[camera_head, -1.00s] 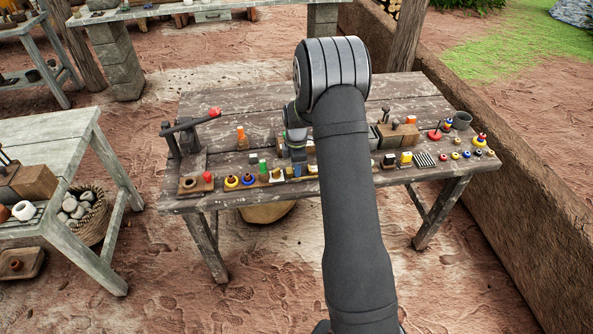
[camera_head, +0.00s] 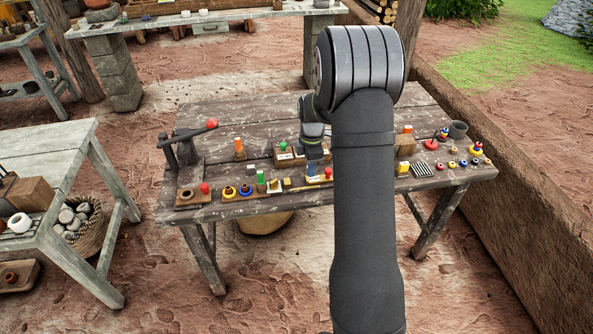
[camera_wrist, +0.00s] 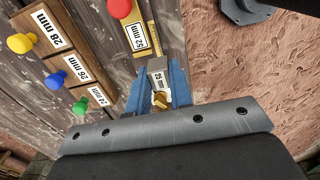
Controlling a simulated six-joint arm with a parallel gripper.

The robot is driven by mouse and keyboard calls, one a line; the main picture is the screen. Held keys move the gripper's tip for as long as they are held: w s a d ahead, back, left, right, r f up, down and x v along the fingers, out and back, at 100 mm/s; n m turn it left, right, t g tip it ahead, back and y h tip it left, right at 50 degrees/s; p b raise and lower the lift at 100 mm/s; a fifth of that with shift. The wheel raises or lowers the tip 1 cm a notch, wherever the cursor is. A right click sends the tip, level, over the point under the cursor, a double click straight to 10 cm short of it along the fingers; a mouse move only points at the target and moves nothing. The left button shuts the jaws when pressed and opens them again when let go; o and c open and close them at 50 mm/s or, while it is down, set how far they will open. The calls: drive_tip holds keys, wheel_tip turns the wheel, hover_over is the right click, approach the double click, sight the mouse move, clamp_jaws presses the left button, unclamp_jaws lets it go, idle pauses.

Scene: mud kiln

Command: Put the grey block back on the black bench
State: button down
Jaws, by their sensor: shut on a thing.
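In the wrist view, a grey block (camera_wrist: 158,74) with a white "25 mm" label and a brass-coloured knob (camera_wrist: 160,101) is between the blue fingers of my gripper (camera_wrist: 160,82). My gripper is shut on it. In the head view my gripper (camera_head: 313,166) is at the front part of the dark weathered wooden bench (camera_head: 220,112); the block cannot be made out there. I cannot tell whether the block touches the bench or is held above it.
A labelled wooden rack (camera_wrist: 62,60) with coloured knobs is at left in the wrist view. Several pegs and rings line the bench front. A lever (camera_head: 190,138) stands at left.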

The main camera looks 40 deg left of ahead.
drive_tip(key=w+d+r, duration=0.1)
drive_tip(key=w+d, duration=0.4)
drive_tip(key=d, duration=0.5)
drive_tip(key=w+d+r, duration=0.2)
drive_tip(key=w+d, duration=0.3)
drive_tip(key=d, duration=0.4)
drive_tip(key=a+f, duration=0.2)
drive_tip(key=a, duration=0.1)
drive_tip(key=a+f, duration=0.2)
drive_tip(key=a, duration=0.2)
drive_tip(key=a+f, duration=0.3)
drive_tip(key=a, duration=0.1)
drive_tip(key=shift+w, duration=0.15)
drive_tip(key=shift+f, duration=2.1)
drive_tip(key=shift+f, duration=0.2)
drive_tip(key=c, duration=1.3)
unclamp_jaws()
drive_tip(key=shift+r, duration=0.1)
